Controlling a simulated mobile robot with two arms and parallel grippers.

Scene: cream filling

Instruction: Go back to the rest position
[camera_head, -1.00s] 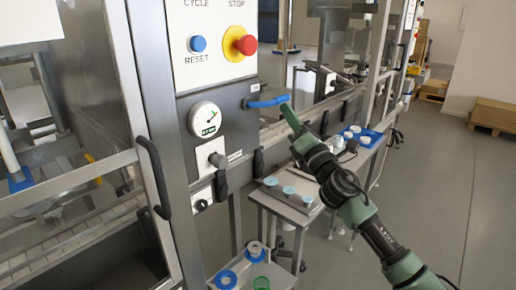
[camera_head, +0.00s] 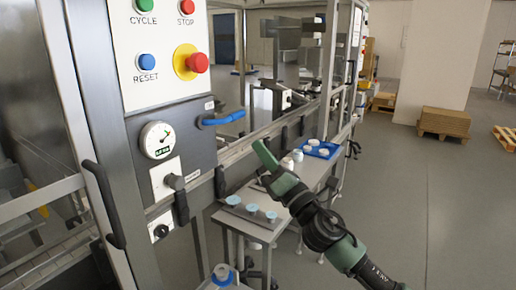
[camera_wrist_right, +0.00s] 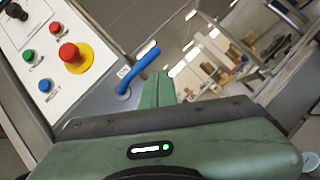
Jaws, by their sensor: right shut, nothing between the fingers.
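My right arm comes in from the lower right in the head view. Its green gripper (camera_head: 264,154) is shut and empty, and points up and left. It is in front of the machine, below and right of the blue handle (camera_head: 222,118), with a gap between them. In the right wrist view the shut green fingers (camera_wrist_right: 157,88) stand close to the blue handle (camera_wrist_right: 139,68) in the picture but do not hold it. My left gripper is not in view.
The control panel has a red emergency stop (camera_head: 197,62) and a blue reset button (camera_head: 149,62). A side table (camera_head: 235,220) with small light-blue-topped pieces and a blue tray (camera_head: 318,149) lie near my right arm. Open floor (camera_head: 440,210) is at the right.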

